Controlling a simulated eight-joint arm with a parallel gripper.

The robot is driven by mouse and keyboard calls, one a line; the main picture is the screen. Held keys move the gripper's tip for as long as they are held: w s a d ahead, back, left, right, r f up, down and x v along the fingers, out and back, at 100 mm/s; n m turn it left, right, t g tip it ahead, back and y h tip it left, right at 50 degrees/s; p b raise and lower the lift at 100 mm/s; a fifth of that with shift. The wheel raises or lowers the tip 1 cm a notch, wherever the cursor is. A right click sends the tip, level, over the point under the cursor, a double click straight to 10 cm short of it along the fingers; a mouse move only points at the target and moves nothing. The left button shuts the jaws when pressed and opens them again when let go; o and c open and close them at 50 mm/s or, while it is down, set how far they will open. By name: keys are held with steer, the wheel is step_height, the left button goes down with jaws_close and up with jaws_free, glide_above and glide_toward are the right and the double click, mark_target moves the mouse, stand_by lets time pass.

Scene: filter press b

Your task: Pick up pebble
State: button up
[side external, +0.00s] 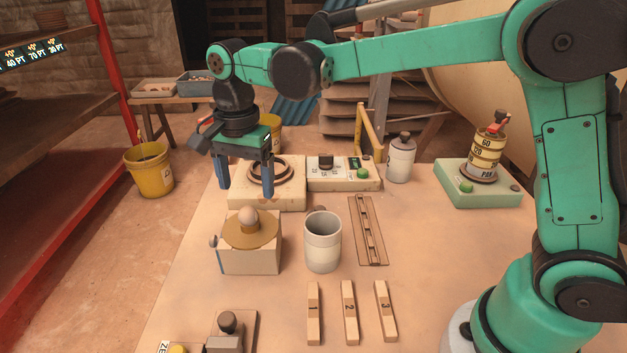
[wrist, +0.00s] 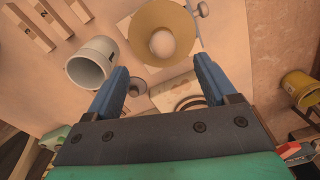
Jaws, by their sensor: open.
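A smooth, pale, rounded stone-like object (side external: 248,215), which could be the pebble, sits in a brass dish (side external: 238,237) on a pale block (side external: 250,260). In the wrist view the pale object (wrist: 162,44) lies in the dish (wrist: 142,22), just beyond the fingertips. A small grey-brown rounded thing (wrist: 136,88) shows near the left finger in the wrist view; it is partly hidden behind the cup in the side view. I cannot tell whether that is a pebble. My gripper (side external: 246,192) is open and empty, pointing down above and slightly behind the dish.
A white cup (side external: 322,245) stands right of the block. Numbered wooden bars (side external: 350,312) lie in front.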

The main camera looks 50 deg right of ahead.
mark_target(247, 209)
steer(key=shift+w+a+f+m, duration=0.2)
steer(key=shift+a+f+m, duration=0.1)
steer(key=shift+f, duration=0.25)
steer(key=shift+d+f, duration=0.1)
steer(key=shift+f, duration=2.4)
jaws_close()
